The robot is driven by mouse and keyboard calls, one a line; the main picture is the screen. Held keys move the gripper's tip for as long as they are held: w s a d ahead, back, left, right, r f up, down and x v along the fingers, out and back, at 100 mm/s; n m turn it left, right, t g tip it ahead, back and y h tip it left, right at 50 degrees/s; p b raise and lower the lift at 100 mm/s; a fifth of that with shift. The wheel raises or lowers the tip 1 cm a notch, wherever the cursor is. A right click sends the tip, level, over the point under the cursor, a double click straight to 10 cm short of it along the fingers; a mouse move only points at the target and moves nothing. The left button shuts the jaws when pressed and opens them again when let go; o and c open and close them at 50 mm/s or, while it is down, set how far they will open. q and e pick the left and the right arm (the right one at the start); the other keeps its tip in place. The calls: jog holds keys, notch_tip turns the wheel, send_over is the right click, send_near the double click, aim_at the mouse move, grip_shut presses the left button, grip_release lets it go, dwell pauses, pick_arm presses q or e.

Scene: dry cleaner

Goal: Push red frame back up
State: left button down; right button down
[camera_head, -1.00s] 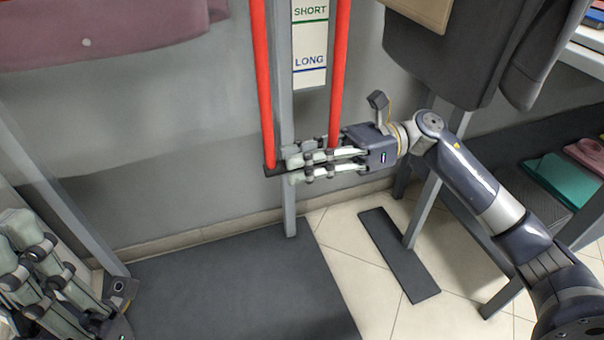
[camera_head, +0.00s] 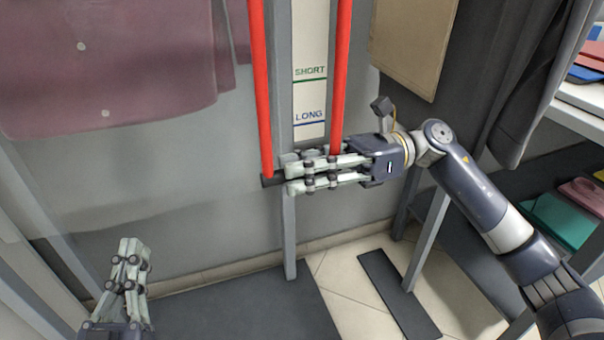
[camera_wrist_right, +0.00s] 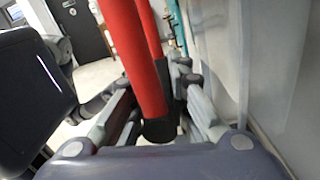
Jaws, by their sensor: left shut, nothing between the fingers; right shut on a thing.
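The red frame (camera_head: 338,80) shows in the head view as two upright red bars running beside a grey post. Its dark lower crossbar (camera_head: 270,179) lies at the bars' bottom ends. My right gripper (camera_head: 292,176) is shut on the red frame at this lower end, just below the LONG mark. In the right wrist view the red bars (camera_wrist_right: 146,75) run down between the fingers to a black end piece. My left gripper (camera_head: 130,250) is shut and empty at the lower left, apart from the frame.
A white scale (camera_head: 310,95) marked SHORT and LONG is on the post. A mauve garment (camera_head: 110,70) hangs at upper left, and dark garments hang at right. A shelf with folded items (camera_head: 565,215) is at far right. A dark mat (camera_head: 230,312) lies below.

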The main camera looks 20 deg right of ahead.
jog(key=shift+r, duration=0.1)
jog(key=c, duration=1.5)
grip_release()
jog(key=shift+d, duration=0.1)
jog(key=d, duration=0.7)
jog(key=shift+w+d, duration=0.2)
jog(key=shift+d, duration=0.05)
